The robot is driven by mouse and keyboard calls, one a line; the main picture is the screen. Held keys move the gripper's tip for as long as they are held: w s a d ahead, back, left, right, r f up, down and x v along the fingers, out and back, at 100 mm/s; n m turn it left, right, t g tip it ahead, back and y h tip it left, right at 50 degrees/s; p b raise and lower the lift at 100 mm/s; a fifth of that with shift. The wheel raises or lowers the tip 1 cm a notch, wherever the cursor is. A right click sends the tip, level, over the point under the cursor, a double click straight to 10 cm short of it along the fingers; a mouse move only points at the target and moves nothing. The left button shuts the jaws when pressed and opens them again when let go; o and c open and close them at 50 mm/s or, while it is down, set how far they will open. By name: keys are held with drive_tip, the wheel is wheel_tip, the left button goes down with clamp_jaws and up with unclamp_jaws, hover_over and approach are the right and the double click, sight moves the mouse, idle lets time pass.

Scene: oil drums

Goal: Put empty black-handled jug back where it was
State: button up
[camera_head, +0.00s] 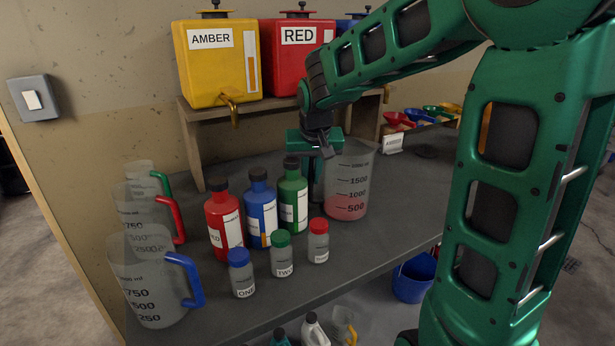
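A large clear jug (352,185) marked up to 1500 and above stands upright on the grey bench, right of the bottles. A pink-red layer shows in its lower part, around the 500 mark, so it does not look empty. My gripper (322,158) is at the jug's left side, near its upper wall. A dark upright shape below my gripper may be the jug's handle, but I cannot tell. My fingertips are partly hidden, and I cannot see whether they close on anything.
Red, blue and green bottles (261,208) stand just left of the jug, with small capped bottles (281,256) in front. Jugs with green, red and blue handles (150,285) line the left. AMBER and RED tanks (215,60) sit on a wooden shelf behind. A blue bucket (414,278) is below.

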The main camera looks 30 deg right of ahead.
idle(0.3)
drive_tip(key=v, duration=1.2)
drive_tip(key=shift+s, duration=0.1)
